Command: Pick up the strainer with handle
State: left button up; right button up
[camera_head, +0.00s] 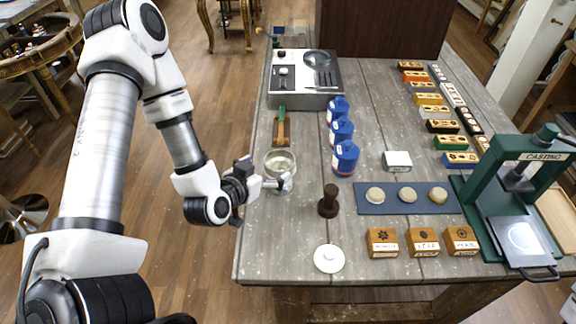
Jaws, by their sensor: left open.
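A round, shallow, light-coloured vessel with a shiny rim (280,160), which looks like the strainer, stands near the left edge of the grey wooden table (300,215). Its handle cannot be made out clearly and may be hidden by my gripper. My left gripper (286,182) reaches in from the left over the table edge. It is open, with its fingertips at the near side of the vessel. I cannot tell whether they touch it. My right gripper is not in view.
A green-handled tool (281,127) lies behind the vessel. Blue containers (345,158) stand to its right, with a dark brown stamp (328,201) in front of them. A white knobbed disc (329,258) lies nearer. A green press (520,190) stands at the right.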

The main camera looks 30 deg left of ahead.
aim_at(287, 157)
pick_arm(q)
jog(key=w+f+b, duration=0.2)
jog(key=b, duration=0.3)
jog(key=shift+a+b, duration=0.1)
jog(key=shift+b, duration=0.2)
jog(key=w+p, duration=0.1)
jog(key=w, duration=0.1)
jog(key=shift+w+f, duration=0.1)
jog(key=shift+w, duration=0.25)
jog(key=shift+w+f, duration=0.1)
jog(key=shift+w, duration=0.15)
jog(key=shift+w+f, duration=0.15)
jog(key=c, duration=1.2)
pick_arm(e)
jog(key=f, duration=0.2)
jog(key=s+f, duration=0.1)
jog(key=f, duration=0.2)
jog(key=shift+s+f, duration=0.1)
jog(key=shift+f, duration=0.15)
